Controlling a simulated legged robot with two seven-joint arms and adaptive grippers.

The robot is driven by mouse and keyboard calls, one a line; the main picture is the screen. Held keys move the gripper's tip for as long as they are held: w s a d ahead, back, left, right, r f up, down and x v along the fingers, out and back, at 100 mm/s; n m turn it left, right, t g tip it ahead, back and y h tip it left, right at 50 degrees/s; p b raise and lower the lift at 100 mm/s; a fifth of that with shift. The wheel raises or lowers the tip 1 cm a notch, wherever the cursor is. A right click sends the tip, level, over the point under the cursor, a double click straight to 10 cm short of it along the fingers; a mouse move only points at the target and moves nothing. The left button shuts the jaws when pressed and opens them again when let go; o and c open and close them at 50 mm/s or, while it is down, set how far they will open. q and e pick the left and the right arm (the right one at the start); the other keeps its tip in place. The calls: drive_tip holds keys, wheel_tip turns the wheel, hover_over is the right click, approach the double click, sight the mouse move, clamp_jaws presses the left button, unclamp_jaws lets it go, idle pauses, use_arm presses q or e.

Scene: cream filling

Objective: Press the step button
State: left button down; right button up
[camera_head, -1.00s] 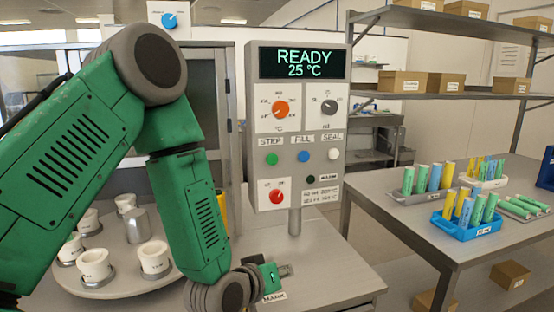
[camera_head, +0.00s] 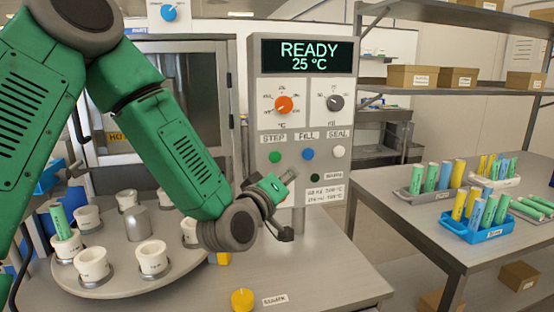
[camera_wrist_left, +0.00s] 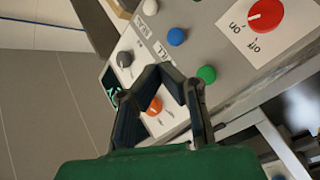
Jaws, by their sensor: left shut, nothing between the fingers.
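The green step button (camera_head: 275,156) is on the upright control panel (camera_head: 258,95), under the STEP label. It also shows in the left wrist view (camera_wrist_left: 207,74), to the right of the fingers. My left gripper (camera_head: 287,177) is in front of the panel, a little below and right of the step button in the head view. Its fingers (camera_wrist_left: 163,75) are shut with nothing between them, and I see a gap between them and the green button in the wrist view. The display reads READY, 25 °C. My right gripper is out of view.
The blue FILL button (camera_head: 308,154) and white SEAL button (camera_head: 339,152) sit close beside it. The red knob (camera_wrist_left: 265,15) is hidden by my arm in the head view.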

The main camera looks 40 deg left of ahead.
sight(275, 157)
use_arm(q)
drive_tip(key=w+a, duration=0.5)
drive_tip(key=a, duration=0.2)
drive_tip(key=shift+w+p, duration=0.35)
drive_tip(key=shift+p, duration=0.1)
drive_tip(key=shift+w+a, duration=0.1)
idle(1.2)
drive_tip(key=shift+w+a, duration=0.1)
